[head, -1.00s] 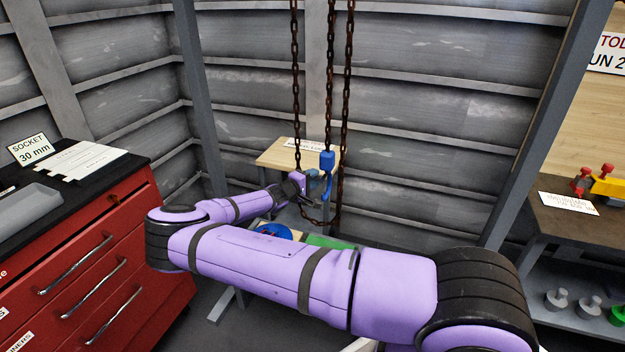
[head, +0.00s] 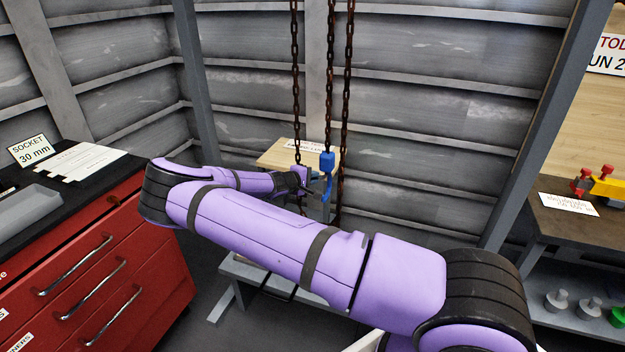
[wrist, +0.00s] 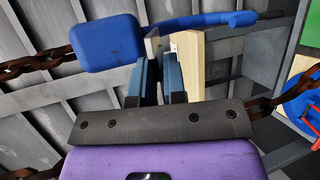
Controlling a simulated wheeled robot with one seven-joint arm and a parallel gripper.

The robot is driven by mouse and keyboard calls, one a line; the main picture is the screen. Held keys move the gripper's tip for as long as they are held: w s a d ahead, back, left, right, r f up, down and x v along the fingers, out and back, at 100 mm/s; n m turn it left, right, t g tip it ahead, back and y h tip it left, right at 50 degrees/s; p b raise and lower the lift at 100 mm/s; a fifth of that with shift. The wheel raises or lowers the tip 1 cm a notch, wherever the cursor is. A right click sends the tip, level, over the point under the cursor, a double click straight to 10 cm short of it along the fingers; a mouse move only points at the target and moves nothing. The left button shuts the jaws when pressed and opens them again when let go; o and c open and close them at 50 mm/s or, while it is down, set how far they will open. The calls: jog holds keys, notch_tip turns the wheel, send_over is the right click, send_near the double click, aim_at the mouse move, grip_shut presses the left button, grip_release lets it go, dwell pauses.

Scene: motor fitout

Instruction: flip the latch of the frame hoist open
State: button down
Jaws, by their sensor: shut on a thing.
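The blue hook block of the frame hoist (head: 327,162) hangs from a rusty chain, with its curved blue hook below. In the wrist view, the block (wrist: 105,43) is at the upper left and the blue hook arm (wrist: 215,21) runs to the right. A small pale tab, which looks like the latch (wrist: 151,44), shows at my fingertips beside the block. My gripper (wrist: 154,66) is shut on this tab, and the fingers hide most of it. In the head view, my gripper (head: 312,180) is just left of the hook, small and dark.
Rusty chains (head: 347,100) hang on both sides of the hook, close to my gripper. A wooden-topped bench (head: 275,155) stands behind. A red drawer cabinet (head: 90,270) is at left, and a dark workbench (head: 560,215) at right.

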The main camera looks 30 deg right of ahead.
jog(key=shift+r, duration=0.1)
dwell(0.3)
jog(key=c, duration=1.2)
grip_release()
jog(key=shift+o, duration=0.2)
jog(key=v, duration=1)
jog(key=shift+a+r, duration=0.25)
jog(key=shift+r, duration=0.05)
